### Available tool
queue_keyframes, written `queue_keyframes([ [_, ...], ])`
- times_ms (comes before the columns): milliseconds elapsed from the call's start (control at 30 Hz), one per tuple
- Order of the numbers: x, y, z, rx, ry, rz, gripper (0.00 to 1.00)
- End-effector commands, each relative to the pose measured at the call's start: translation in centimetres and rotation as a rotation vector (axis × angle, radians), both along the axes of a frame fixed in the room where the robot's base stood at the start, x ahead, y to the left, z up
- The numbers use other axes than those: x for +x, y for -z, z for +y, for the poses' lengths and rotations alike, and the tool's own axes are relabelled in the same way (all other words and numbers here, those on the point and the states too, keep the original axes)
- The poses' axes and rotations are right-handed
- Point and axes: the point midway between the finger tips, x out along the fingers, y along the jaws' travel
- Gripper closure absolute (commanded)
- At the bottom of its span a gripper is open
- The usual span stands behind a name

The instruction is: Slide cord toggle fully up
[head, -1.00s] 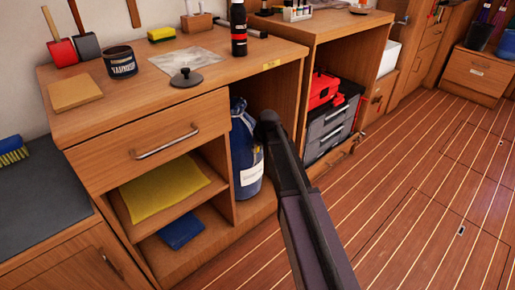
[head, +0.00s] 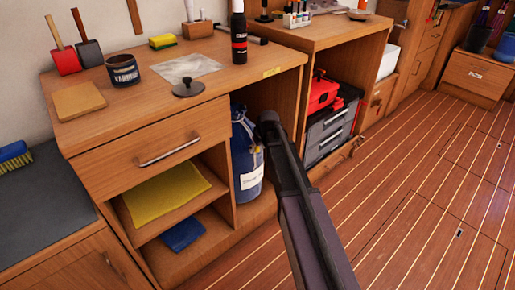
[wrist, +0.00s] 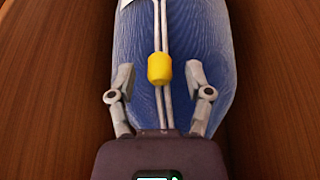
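The yellow cord toggle (wrist: 160,69) sits on two pale parallel cords (wrist: 162,20) that run over a blue bag in the wrist view. My gripper (wrist: 160,80) is open, with one finger on each side of the toggle and a gap to it on both sides. In the head view the blue bag (head: 246,165) stands upright in the open compartment of the wooden cabinet, with a white label on its front. My arm reaches to the bag there and hides part of it.
The compartment's wooden walls (wrist: 45,90) rise close on both sides of the bag. Shelves to the left hold a yellow cloth (head: 165,195) and a blue cloth (head: 183,233). A red toolbox (head: 322,95) stands on a grey case to the right. The floor is clear.

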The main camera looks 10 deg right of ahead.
Motion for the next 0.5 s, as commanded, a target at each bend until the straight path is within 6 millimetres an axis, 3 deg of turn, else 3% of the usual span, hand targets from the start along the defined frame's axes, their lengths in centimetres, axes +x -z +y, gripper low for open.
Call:
queue_keyframes([
  [500, 0.0, 1.2, 0.0, 0.0, 0.0, 0.001, 0.35],
])
